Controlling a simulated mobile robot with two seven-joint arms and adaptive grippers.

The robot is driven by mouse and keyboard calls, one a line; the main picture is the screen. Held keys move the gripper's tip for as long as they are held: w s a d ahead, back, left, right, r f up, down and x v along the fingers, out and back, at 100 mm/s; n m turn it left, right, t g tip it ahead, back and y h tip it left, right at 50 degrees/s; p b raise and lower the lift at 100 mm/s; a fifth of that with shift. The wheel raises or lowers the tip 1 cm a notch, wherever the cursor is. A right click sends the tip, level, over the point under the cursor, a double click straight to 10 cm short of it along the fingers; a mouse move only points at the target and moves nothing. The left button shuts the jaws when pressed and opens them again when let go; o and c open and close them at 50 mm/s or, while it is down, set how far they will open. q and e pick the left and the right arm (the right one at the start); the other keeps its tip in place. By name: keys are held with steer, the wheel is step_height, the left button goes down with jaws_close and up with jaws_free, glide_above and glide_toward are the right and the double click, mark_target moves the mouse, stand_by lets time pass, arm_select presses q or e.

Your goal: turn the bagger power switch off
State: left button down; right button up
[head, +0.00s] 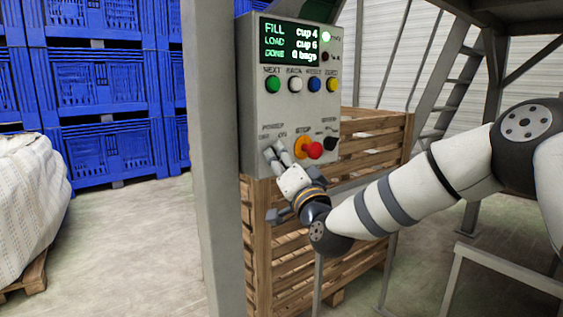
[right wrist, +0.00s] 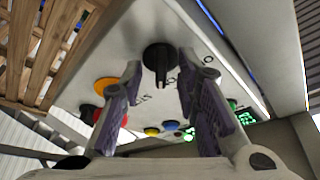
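The bagger's grey control box (head: 251,100) hangs on a post in the head view. Its power switch, a black rotary knob (right wrist: 160,58), shows in the right wrist view, its grip bar pointing down the picture. In the head view the switch is hidden by my right gripper (head: 275,150), just under the label reading POWER, OFF, ON. In the right wrist view my right gripper (right wrist: 160,75) is open, with its two fingers apart on either side of the knob. Neither finger clearly touches it; the exact depth is hard to tell. My left gripper is not in view.
A red stop button (head: 315,150) on a yellow base (head: 301,146) sits right beside my right gripper. A black knob (head: 331,144) is further right. Coloured push buttons, such as the green one (head: 273,84), line up under the display (head: 291,43). A wooden crate (head: 262,240) stands behind and below.

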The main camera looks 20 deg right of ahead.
steer(key=shift+c, duration=0.5)
steer(key=shift+r, duration=0.1)
jaws_close()
steer(key=shift+n, duration=0.4)
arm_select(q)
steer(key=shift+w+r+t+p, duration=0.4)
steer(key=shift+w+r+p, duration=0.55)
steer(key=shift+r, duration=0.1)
arm_select(e)
steer(key=n+g+y, duration=0.1)
steer(key=n+y, duration=0.2)
steer(key=n, duration=0.5)
steer(key=n+g+y, duration=0.1)
steer(key=n+y, duration=0.3)
steer(key=n, duration=0.4)
steer(key=d+n+g+y, duration=0.1)
steer(key=n+y, duration=0.3)
steer(key=n, duration=0.4)
steer(key=shift+w+r+n+g, duration=0.2)
steer(key=shift+r+n+g, duration=0.1)
steer(key=shift+g, duration=0.1)
